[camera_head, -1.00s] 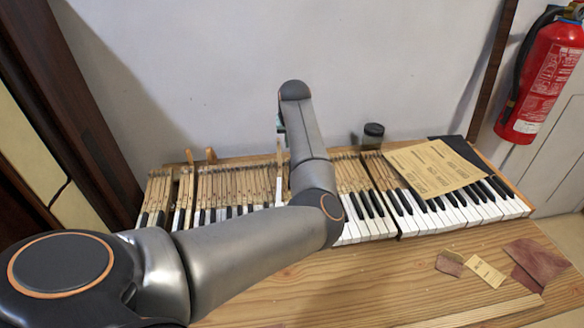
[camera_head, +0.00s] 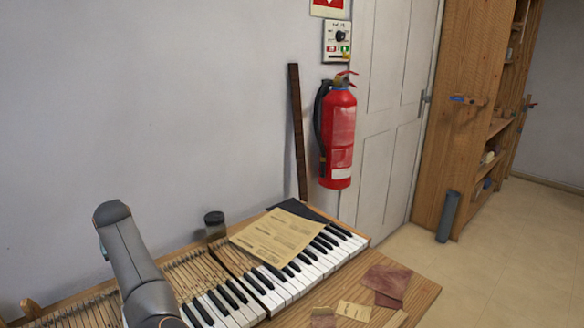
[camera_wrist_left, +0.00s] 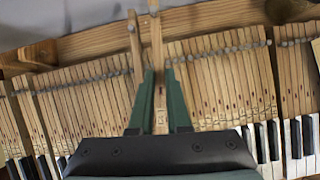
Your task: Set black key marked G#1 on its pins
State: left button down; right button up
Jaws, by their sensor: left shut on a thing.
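In the left wrist view my left gripper (camera_wrist_left: 160,105) is shut on a pale wooden key shank (camera_wrist_left: 156,60), the held key, which runs up from between the dark green fingers over the back of the key row. I cannot read a G#1 mark on it, and its front end is hidden behind the gripper body. The row of key shanks (camera_wrist_left: 95,105) with metal pins at the back lies below. In the head view only my left arm shows at lower left; its gripper is hidden. My right gripper is in neither view.
Another wooden stick (camera_wrist_left: 135,45) rises just left of the held key. A paper sheet (camera_head: 277,236) lies on the keys at right. A small dark jar (camera_head: 214,225) stands behind them. Sandpaper scraps (camera_head: 388,281) lie on the bench front. A fire extinguisher (camera_head: 338,135) hangs on the wall.

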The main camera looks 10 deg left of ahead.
pick_arm(q)
notch_tip(320, 180, down, 3)
jog(key=shift+f+b, duration=0.2)
jog(key=shift+b, duration=0.45)
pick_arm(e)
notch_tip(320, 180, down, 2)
pick_arm(q)
jog(key=shift+r, duration=0.15)
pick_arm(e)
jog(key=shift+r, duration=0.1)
pick_arm(q)
notch_tip(320, 180, up, 7)
jog(key=p, duration=0.4)
jog(key=shift+r, duration=0.15)
notch_tip(320, 180, down, 10)
jog(key=b, duration=0.5)
jog(key=shift+f+b, duration=0.2)
jog(key=shift+b, duration=0.2)
notch_tip(320, 180, up, 11)
jog(key=p, duration=0.8)
jog(key=shift+r, duration=0.1)
jog(key=shift+s+a+f+y, duration=0.2)
jog(key=shift+s+a+y, duration=0.1)
jog(key=shift+s+a, duration=0.4)
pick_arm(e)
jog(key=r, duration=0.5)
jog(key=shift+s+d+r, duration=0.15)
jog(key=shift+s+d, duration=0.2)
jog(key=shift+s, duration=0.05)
